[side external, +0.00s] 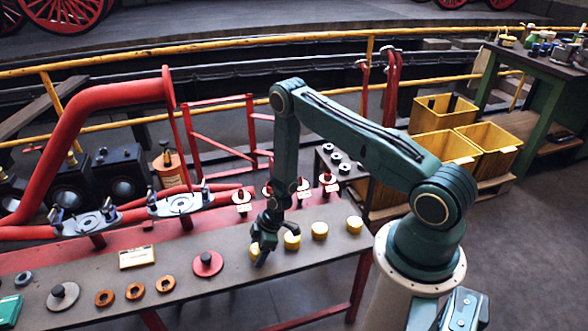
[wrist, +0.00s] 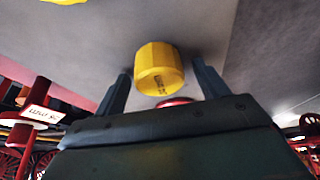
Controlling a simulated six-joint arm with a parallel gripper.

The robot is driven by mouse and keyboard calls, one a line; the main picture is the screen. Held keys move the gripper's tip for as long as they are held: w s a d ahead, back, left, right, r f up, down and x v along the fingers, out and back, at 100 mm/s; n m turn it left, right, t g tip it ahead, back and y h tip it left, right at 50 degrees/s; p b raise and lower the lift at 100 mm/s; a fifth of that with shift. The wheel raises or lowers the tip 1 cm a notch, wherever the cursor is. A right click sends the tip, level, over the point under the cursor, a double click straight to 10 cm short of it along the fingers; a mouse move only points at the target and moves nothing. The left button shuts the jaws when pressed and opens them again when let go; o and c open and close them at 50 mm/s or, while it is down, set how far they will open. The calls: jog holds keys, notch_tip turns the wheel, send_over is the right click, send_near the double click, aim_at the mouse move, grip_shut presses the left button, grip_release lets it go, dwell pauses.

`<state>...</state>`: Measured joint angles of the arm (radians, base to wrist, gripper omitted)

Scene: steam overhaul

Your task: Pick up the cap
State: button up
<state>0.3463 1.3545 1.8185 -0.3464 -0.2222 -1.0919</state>
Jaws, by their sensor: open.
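Several yellow caps stand in a row on the grey bench top in the side view. The leftmost cap (side external: 254,250) is right by my gripper (side external: 264,250), partly hidden by its fingers. The others are a second cap (side external: 291,241), a third (side external: 319,230) and one at the right end (side external: 354,224). In the wrist view a yellow faceted cap (wrist: 158,66) with dark lettering shows between my two open fingers, with a gap on each side. My gripper is open and holds nothing. I cannot tell for sure which cap of the row this is.
Red-stemmed parts with white tags (side external: 242,198) stand behind the row. A red disc with a knob (side external: 207,264), orange rings (side external: 135,291) and a yellow label plate (side external: 136,257) lie to the left. Yellow crates (side external: 445,112) stand beyond the bench.

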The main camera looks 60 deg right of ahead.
jog(key=c, duration=1)
notch_tip(320, 180, up, 20)
dwell(0.6)
dwell(0.5)
